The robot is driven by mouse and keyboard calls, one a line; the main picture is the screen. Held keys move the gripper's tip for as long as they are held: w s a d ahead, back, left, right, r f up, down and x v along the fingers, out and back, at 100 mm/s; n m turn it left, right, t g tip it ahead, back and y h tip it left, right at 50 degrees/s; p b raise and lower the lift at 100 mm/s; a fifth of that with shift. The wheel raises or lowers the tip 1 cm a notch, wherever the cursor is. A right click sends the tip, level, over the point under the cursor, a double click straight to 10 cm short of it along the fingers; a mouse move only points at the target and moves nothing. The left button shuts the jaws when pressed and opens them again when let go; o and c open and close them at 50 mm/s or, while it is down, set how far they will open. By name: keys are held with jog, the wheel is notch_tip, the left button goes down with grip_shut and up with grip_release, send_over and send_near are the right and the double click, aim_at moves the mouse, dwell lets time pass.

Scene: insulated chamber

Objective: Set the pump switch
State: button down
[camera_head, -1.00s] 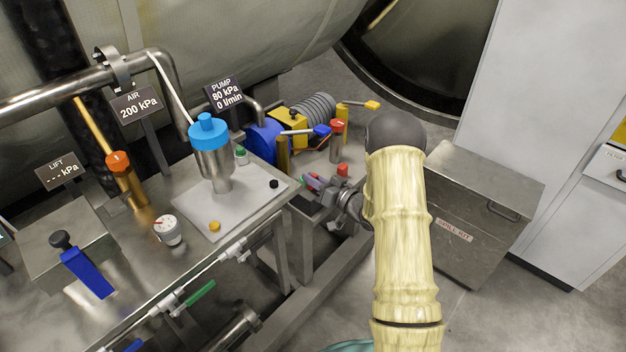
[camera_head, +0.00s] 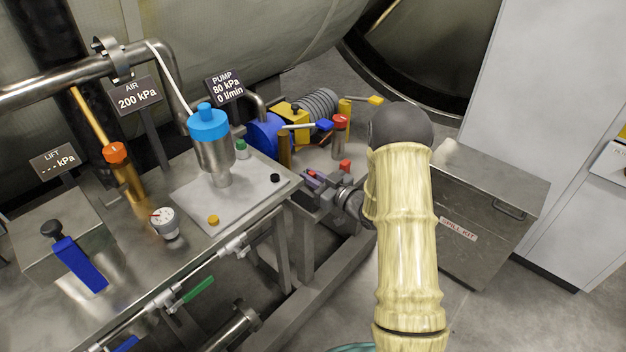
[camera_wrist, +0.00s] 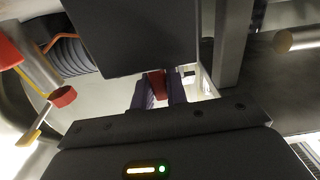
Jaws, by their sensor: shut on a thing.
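My gripper (camera_head: 316,178) reaches in from the right at the pump end of the bench, low beside the steel frame. In the wrist view, its two purple fingers (camera_wrist: 158,90) are shut on a small red piece (camera_wrist: 156,82), which seems to be the switch's lever. A large dark block (camera_wrist: 130,35) sits just beyond the fingers and hides part of the switch. The pump (camera_head: 268,136) is blue and yellow with a ribbed hose. Its sign (camera_head: 225,87) reads 80 kPa and 0 l/min.
A red-capped post (camera_head: 340,125) and a small red knob (camera_head: 345,166) stand close to my gripper. A blue-topped vessel (camera_head: 210,140) stands on the bench plate (camera_head: 190,200). The spill kit box (camera_head: 480,235) stands right of my arm.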

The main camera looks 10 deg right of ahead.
jog(key=n+b, duration=0.2)
jog(key=n, duration=0.1)
jog(key=a+n+b, duration=0.1)
jog(key=shift+s+f+n+b, duration=0.25)
jog(key=shift+s+n+b, duration=0.05)
jog(key=shift+s, duration=0.1)
jog(key=c, duration=1.4)
grip_release()
jog(key=shift+r, duration=0.1)
jog(key=shift+s+d, duration=0.1)
jog(key=p+v, duration=0.1)
jog(key=v, duration=1.6)
jog(key=shift+p, duration=0.4)
